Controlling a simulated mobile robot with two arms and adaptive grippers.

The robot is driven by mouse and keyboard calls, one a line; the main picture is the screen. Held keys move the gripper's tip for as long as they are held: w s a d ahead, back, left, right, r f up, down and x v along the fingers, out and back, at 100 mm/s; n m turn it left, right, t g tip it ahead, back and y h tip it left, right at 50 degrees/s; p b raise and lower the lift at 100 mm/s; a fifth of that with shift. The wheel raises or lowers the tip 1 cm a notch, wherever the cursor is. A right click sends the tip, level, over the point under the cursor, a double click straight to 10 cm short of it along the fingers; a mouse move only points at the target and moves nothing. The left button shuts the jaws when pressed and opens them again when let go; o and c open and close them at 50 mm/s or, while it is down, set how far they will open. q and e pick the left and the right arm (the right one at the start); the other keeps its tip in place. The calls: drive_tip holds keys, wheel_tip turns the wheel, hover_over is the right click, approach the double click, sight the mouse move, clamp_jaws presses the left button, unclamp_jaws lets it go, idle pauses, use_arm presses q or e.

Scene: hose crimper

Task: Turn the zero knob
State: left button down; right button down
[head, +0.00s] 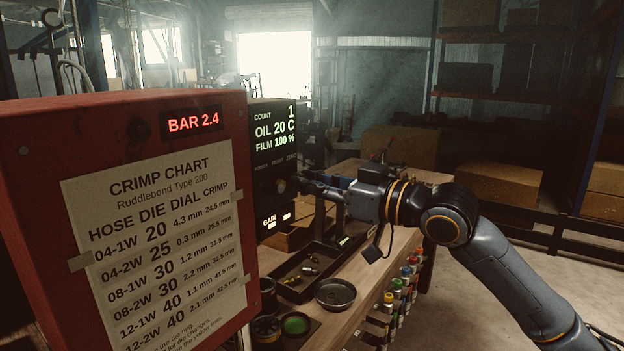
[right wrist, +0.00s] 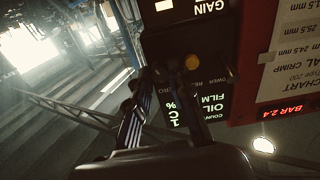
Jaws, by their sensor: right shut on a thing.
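The dark control panel (head: 268,172) has a lit display and a row of small labels reading power, reset and zero. My right gripper (head: 300,181) reaches in from the right, with its fingertips at the panel face below the zero label (head: 291,157). My left gripper is not in view.
A red cabinet (head: 242,120) with a crimp chart (head: 155,240) stands close at the left. Open floor lies right.

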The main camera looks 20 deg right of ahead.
drive_tip(key=shift+n+p, duration=0.35)
drive_tip(key=shift+n, duration=0.95)
drive_tip(key=c, duration=1.5)
unclamp_jaws()
drive_tip(key=shift+v, duration=6)
